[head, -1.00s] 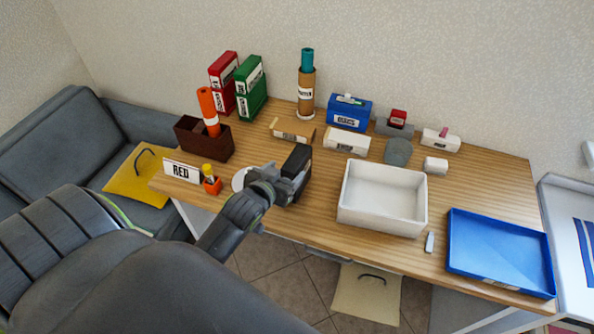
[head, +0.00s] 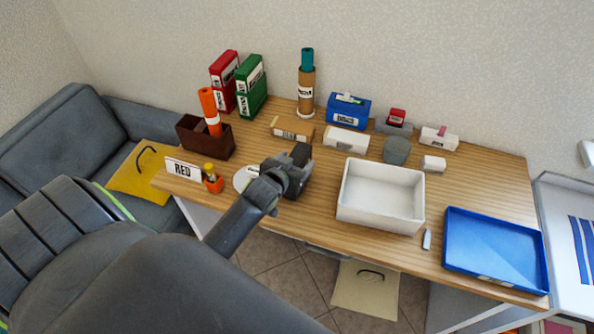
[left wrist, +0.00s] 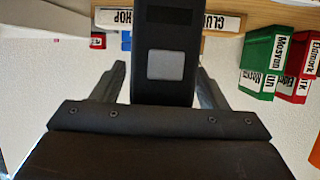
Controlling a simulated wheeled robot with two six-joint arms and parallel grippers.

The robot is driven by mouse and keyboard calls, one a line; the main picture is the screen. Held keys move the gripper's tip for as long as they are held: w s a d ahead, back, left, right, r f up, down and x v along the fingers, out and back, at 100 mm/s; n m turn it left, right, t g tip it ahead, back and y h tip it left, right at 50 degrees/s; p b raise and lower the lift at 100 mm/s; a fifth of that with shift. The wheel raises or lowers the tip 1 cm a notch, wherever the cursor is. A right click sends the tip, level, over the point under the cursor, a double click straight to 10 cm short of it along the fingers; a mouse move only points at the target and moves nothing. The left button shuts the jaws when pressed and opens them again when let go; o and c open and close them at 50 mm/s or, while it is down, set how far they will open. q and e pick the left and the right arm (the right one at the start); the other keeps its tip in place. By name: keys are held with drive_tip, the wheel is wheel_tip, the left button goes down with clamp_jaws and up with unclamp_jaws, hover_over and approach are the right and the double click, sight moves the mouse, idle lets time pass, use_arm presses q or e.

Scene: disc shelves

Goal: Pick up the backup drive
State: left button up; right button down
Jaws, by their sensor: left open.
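The backup drive seems to be the black box with a grey square on its face in the left wrist view (left wrist: 166,30). In the head view its dark top (head: 301,152) shows just beyond my left gripper (head: 290,174), which hides its lower part. In the left wrist view my left gripper (left wrist: 163,85) is open, with one finger on each side of the black box and a visible gap at both sides. Whether the fingers reach past its near face I cannot tell. My right gripper is out of view.
A white bin (head: 381,196) stands to the right of the gripper, with a blue tray (head: 495,251) beyond it. A dark brown box (head: 205,139) and a RED sign (head: 183,169) are on the left. Small boxes and a tall cardboard tube (head: 306,92) line the back.

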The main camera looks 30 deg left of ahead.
use_arm(q)
drive_tip(key=shift+c, duration=0.5)
clamp_jaws()
